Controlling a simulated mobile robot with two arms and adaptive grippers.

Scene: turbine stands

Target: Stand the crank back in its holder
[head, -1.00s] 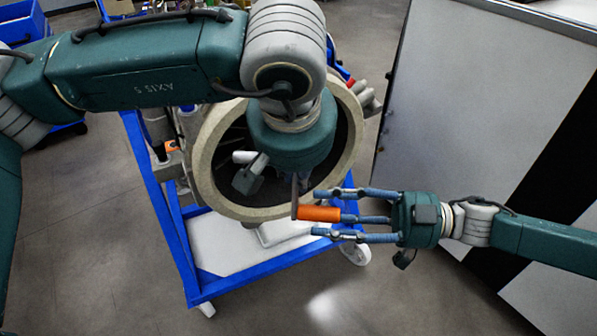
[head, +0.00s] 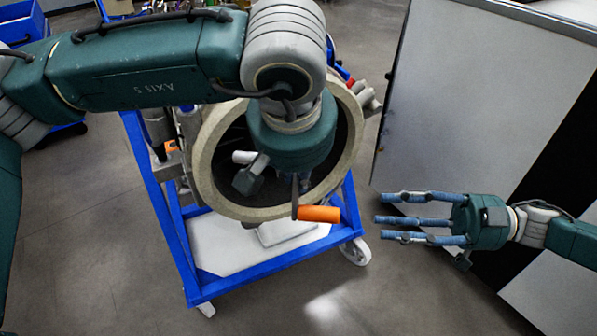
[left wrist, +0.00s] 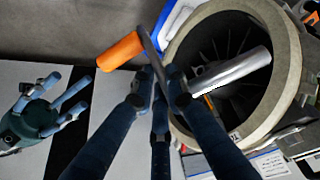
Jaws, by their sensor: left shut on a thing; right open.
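The crank has an orange handle (head: 319,214), a thin dark arm and a silver shaft; it also shows in the left wrist view (left wrist: 232,71). My left gripper (left wrist: 160,76) is shut on the crank's arm, between handle and shaft. In the head view, my left wrist hides its fingers. The crank is held in front of the round turbine housing (head: 228,206), handle pointing right. My right gripper (head: 390,217) is open and empty, right of the handle and apart from it. I cannot make out the crank's holder with certainty.
The housing stands on a blue-framed cart (head: 178,236) with a white shelf and wheels. Parts stand along the cart's left side. A large grey panel (head: 480,100) is at the right. Blue bins (head: 22,22) are at the far left. The floor in front is clear.

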